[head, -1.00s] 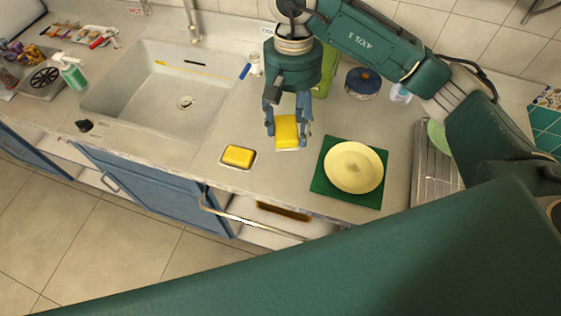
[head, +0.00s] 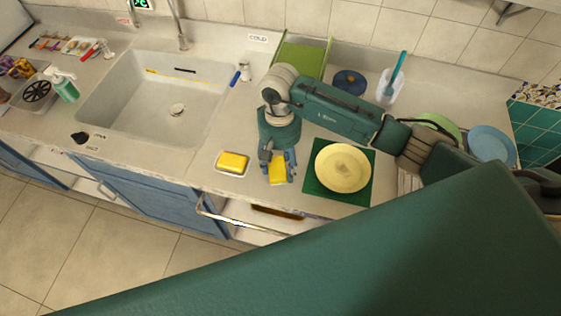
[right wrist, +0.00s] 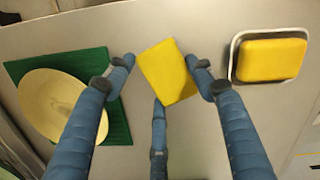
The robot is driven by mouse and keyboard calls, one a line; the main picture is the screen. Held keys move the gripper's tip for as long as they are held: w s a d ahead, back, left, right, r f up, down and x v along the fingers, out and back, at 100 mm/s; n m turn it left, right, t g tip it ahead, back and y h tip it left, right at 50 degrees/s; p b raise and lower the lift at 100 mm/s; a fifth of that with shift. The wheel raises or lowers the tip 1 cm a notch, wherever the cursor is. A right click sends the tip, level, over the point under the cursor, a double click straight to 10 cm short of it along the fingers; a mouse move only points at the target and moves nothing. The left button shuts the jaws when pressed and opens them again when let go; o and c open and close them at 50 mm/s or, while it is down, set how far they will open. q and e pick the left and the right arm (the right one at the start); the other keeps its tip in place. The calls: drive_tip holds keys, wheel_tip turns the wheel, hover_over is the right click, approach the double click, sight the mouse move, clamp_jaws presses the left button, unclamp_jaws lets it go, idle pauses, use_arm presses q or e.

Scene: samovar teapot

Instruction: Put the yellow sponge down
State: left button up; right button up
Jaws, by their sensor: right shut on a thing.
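My right gripper (head: 279,176) points down over the counter, its fingers shut around a yellow sponge (head: 278,171). In the right wrist view the sponge (right wrist: 168,72) lies between the blue fingertips, slightly turned. Whether its underside touches the counter I cannot tell. A second yellow block (head: 233,161), like a sponge, sits in a small white dish (head: 219,168) left of the gripper. It also shows in the right wrist view (right wrist: 270,59). My left gripper is not in view.
A cream plate (head: 343,167) on a green mat (head: 319,187) lies close right of the gripper. The sink (head: 150,105) is at the left. A green rack (head: 301,58) and blue round container (head: 349,82) stand behind. An open drawer (head: 245,221) is below the counter's front edge.

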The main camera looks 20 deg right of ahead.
sight(280, 161)
drive_tip(key=shift+f, duration=0.15)
drive_tip(key=o, duration=1)
drive_tip(key=shift+r, duration=0.3)
drive_tip(key=r+b, duration=0.1)
drive_tip(key=r, duration=0.3)
drive_tip(key=w+r+b, duration=0.1)
drive_tip(key=r+b, duration=0.1)
drive_tip(key=r, duration=0.1)
drive_tip(key=r+b, duration=0.1)
drive_tip(key=r, duration=0.3)
drive_tip(key=shift+w+d+r+b, duration=0.15)
drive_tip(key=shift+w+r+b, duration=0.05)
drive_tip(key=shift+r+b, duration=0.15)
